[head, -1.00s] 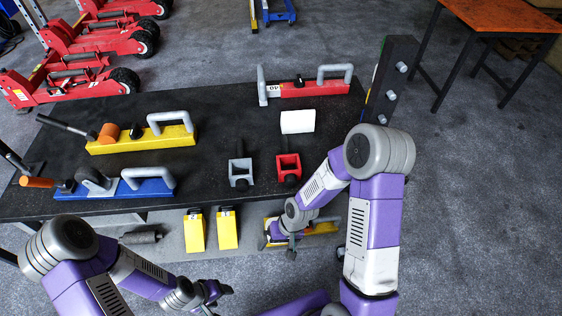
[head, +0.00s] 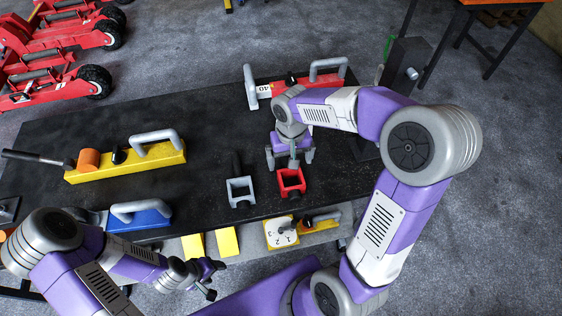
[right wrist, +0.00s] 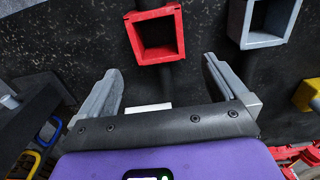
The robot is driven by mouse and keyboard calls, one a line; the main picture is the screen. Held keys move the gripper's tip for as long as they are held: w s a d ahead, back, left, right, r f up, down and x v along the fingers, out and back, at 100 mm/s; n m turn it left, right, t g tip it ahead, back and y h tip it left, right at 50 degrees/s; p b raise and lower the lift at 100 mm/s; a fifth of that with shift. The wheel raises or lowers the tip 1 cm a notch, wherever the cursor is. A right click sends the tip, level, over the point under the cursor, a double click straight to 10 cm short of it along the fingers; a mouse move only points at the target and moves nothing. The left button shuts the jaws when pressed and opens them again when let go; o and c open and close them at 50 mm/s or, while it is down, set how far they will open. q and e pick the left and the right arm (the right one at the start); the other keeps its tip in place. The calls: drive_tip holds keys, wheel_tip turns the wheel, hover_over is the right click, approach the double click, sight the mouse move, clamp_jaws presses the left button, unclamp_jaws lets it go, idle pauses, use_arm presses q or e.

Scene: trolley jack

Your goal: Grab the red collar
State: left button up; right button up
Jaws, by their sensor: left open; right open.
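The red collar (head: 291,181) is a square red frame on the black table top, near its front edge. Its square opening shows clearly in the right wrist view (right wrist: 155,36). My right gripper (head: 290,160) is open and empty just behind and above the collar. In the right wrist view its two fingers (right wrist: 163,82) are spread, with the collar beyond the gap between them and not held. The collar's handle is mostly hidden by the gripper. My left gripper (head: 208,277) is open and empty, low in front of the table and far from the collar.
A similar grey collar (head: 240,191) lies close to the left of the red one. Yellow (head: 125,162) and blue (head: 139,220) handled blocks lie further left. A red handled block (head: 300,84) lies behind my right arm. Several yellow pieces sit on the lower shelf.

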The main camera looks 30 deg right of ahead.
sight(288, 171)
drive_tip(key=f, duration=0.2)
drive_tip(key=f+b, duration=0.1)
drive_tip(key=f, duration=0.2)
drive_tip(key=s+f+b, duration=0.1)
drive_tip(key=f, duration=0.1)
drive_tip(key=shift+f, duration=0.3)
drive_tip(key=shift+c, duration=0.5)
drive_tip(key=shift+w+r, duration=0.1)
drive_tip(key=shift+w, duration=0.05)
drive_tip(key=c, duration=1.3)
